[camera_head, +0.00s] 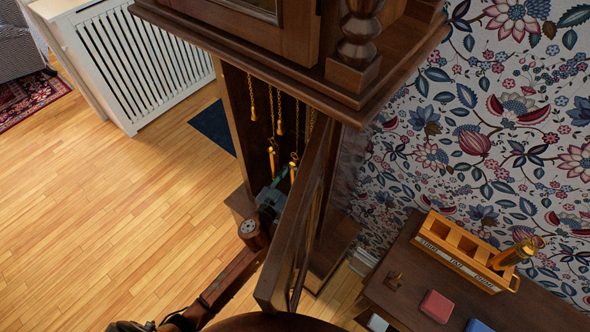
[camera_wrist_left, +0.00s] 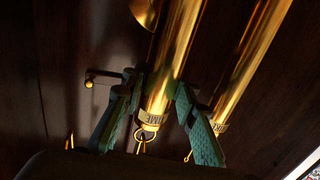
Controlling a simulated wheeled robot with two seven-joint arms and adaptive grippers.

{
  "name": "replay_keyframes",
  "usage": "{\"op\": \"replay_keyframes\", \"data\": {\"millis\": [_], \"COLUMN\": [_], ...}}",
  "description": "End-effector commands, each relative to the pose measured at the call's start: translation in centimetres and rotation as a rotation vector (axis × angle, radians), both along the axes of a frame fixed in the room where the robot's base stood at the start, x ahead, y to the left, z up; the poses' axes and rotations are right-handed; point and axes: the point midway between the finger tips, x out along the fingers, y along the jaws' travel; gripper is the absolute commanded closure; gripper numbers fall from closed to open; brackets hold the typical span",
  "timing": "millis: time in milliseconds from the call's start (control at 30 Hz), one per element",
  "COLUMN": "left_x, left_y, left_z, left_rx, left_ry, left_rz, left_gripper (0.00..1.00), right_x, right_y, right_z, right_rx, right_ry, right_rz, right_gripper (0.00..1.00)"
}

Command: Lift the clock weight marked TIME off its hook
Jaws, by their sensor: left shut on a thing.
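The left gripper (camera_head: 272,192) reaches into the open clock case (camera_head: 236,110). In the left wrist view, its green fingers (camera_wrist_left: 157,92) are shut on a brass weight marked TIME (camera_wrist_left: 168,70), close to its label. The label reads upside down there. A ring and a thin brass hook show at that end; I cannot tell whether the hook bears the weight. A second brass weight (camera_wrist_left: 245,70) is beside it, its label only partly readable. In the head view two brass weights hang in the case; I cannot tell which is held. The right gripper is out of view.
The case door (camera_head: 297,225) stands open close to my left arm. Loose chains (camera_head: 279,120) hang in the case.

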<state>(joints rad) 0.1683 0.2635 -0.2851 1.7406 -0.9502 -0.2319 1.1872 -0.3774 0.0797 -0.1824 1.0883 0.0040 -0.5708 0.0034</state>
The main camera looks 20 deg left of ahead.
Motion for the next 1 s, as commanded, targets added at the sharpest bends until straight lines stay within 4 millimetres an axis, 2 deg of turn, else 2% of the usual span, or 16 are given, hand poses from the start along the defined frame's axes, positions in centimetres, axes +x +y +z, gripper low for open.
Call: {"op": "replay_keyframes", "data": {"millis": [33,400,1000], "left_x": [0.1,0.1,0.1], "left_y": [0.0,-0.1,-0.1], "left_z": [0.5,1.4,1.6], "left_rx": [-0.001,-0.002,-0.002], "left_ry": [-0.006,-0.011,-0.012], "left_rz": [-0.001,-0.002,-0.002], "left_gripper": [1.0,1.0,1.0], "right_x": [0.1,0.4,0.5], "right_y": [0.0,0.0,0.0], "right_z": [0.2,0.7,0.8], "right_rx": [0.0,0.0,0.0], "right_ry": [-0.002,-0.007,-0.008], "right_rz": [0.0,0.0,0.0], "right_gripper": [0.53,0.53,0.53]}}
